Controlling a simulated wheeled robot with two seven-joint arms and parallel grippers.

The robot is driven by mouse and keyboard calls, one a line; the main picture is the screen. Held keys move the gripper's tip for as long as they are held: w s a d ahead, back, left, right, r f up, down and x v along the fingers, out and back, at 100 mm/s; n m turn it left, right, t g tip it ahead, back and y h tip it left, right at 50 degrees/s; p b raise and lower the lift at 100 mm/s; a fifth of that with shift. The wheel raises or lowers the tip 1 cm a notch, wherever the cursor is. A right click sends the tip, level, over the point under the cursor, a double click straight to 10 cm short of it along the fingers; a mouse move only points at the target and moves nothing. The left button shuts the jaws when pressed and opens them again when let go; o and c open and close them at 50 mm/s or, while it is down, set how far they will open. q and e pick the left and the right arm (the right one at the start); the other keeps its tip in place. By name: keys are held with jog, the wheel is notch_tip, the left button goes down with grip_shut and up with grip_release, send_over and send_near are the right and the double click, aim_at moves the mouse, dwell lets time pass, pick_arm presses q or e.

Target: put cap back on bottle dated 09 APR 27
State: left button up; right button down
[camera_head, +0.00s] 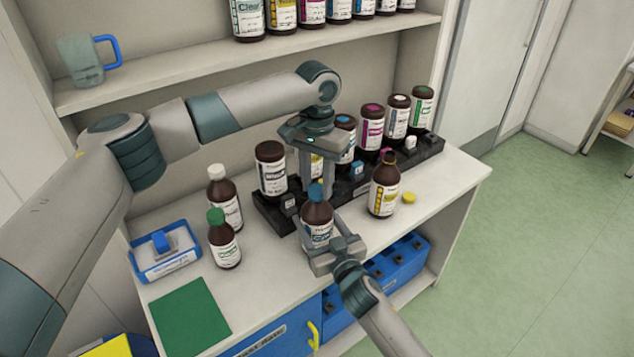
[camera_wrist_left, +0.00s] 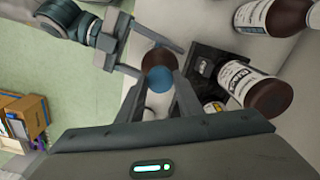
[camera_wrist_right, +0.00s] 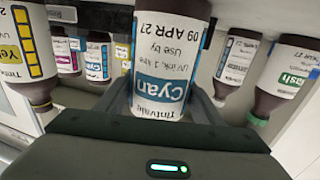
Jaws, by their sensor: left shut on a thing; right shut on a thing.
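The brown cyan ink bottle (camera_head: 317,222) stands upright near the front of the counter. Its label reads 09 APR 27, upside down in the right wrist view (camera_wrist_right: 162,62). My right gripper (camera_head: 330,250) is shut around its body from the front. The blue cap (camera_head: 316,192) is at the bottle's top, also seen from above in the left wrist view (camera_wrist_left: 159,78). My left gripper (camera_head: 314,184) comes down from above and is shut on the cap. The cap looks in line with the bottle's mouth; the fingers hide the join, so I cannot tell whether it is seated.
A black rack (camera_head: 268,213) with several bottles stands behind. An uncapped yellow-label bottle (camera_head: 384,187) and a yellow cap (camera_head: 409,197) are to the right. White-capped (camera_head: 224,197) and green-capped (camera_head: 223,240) bottles, a blue tray (camera_head: 140,272) and a green mat (camera_head: 188,315) are left.

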pick_arm(q)
jog(key=shift+c, duration=0.2)
jog(key=m, duration=0.5)
jog(key=o, duration=1.3)
jog(key=shift+c, duration=0.2)
notch_tip(320, 180, up, 12)
pick_arm(e)
jog(key=shift+c, duration=2.2)
grip_release()
